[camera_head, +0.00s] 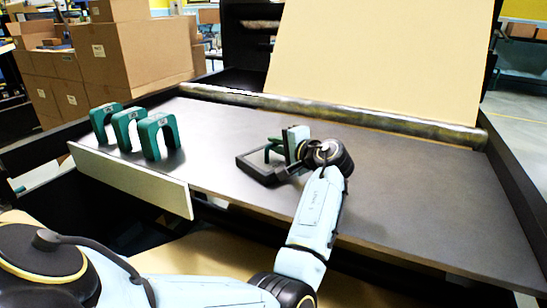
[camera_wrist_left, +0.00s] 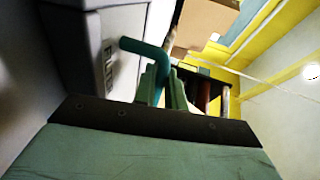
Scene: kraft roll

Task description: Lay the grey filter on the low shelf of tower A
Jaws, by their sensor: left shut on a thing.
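My left gripper (camera_head: 277,150) is over the middle of the dark table (camera_head: 400,190), shut on the green handle (camera_head: 268,150) of a dark grey, flat piece, which I take to be the grey filter (camera_head: 245,166). The gripper partly hides it, and I cannot tell if it touches the table. I cannot make out tower A or a low shelf. My right gripper is out of view.
Three green arches (camera_head: 159,135) with small labels stand in a row at the table's left. A white board (camera_head: 130,181) edges the front left. A long roll (camera_head: 340,112) lies along the back, before a tan sheet (camera_head: 380,50). The table's right side is clear.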

